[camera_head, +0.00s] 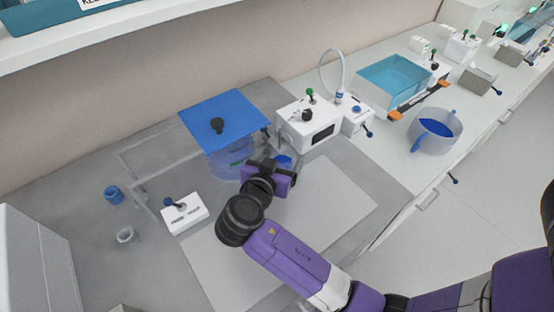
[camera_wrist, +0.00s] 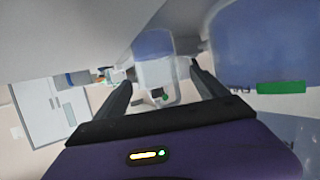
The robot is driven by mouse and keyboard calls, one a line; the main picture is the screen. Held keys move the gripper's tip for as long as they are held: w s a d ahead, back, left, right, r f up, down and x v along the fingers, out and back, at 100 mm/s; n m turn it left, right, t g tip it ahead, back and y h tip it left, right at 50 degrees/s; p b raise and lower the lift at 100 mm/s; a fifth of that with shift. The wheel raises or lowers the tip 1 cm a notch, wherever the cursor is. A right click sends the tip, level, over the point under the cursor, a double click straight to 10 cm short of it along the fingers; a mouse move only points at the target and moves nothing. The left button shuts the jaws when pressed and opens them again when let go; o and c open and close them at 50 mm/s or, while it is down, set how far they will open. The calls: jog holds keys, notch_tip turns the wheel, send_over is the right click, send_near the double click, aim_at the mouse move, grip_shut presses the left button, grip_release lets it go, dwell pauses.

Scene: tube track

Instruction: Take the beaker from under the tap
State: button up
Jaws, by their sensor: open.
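A clear beaker with blue liquid (camera_wrist: 157,88) shows between the two fingers of my gripper (camera_wrist: 163,72) in the wrist view. The fingers are open, one on each side of it, and I cannot tell whether they touch it. In the head view my gripper (camera_head: 270,168) is low beside the clear tank with a blue lid (camera_head: 222,112). A bit of the beaker's blue (camera_head: 284,161) shows just past it; the rest is hidden. The tap cannot be made out clearly in either view.
A white box with a green knob (camera_head: 308,122) stands behind my gripper. A white switch box (camera_head: 184,213), a blue cup (camera_head: 113,195) and a small grey ring (camera_head: 125,235) are at left. A blue-filled tray (camera_head: 395,80) and a round basin (camera_head: 434,136) are at right.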

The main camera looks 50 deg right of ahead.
aim_at(285, 150)
jog(key=shift+p+x, duration=0.3)
jog(key=shift+x, duration=2)
jog(key=c, duration=1.5)
jog(key=shift+o, duration=0.2)
jog(key=shift+a, duration=0.15)
